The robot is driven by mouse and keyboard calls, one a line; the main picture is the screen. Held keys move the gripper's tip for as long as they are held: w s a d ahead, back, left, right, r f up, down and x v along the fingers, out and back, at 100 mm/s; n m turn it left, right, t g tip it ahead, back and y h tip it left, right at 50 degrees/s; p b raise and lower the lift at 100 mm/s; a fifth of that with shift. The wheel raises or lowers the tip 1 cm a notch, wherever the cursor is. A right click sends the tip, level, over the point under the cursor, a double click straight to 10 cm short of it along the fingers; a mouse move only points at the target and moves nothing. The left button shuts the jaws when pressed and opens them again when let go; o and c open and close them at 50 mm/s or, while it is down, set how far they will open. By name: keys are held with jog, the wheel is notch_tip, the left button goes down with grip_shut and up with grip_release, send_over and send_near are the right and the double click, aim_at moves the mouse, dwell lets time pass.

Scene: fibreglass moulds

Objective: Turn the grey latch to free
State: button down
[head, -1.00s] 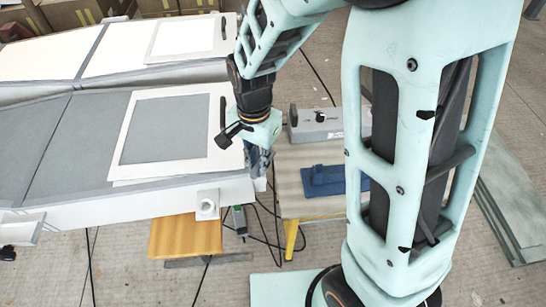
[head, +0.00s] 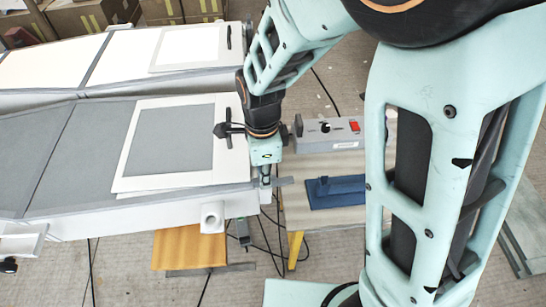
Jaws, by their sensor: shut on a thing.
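The grey latch (head: 285,181) shows as a short flat bar at the right end of the near mould (head: 100,192), sticking out to the right from my fingertips. My gripper (head: 266,179) points down at the mould's right edge and is shut on the latch. The fingers and wrist hide the latch's inner end and its pivot, so how it sits on the mould cannot be seen.
A grey box with a red switch (head: 330,133) and a blue tool (head: 335,191) are on the table to the right. A white frame (head: 130,160) lies on the mould. An orange stool (head: 188,248) and cables are below. A second mould (head: 60,62) lies behind.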

jog(key=shift+r+m, duration=0.1)
jog(key=shift+m, duration=0.4)
jog(key=c, duration=2.2)
grip_release()
notch_tip(320, 180, up, 12)
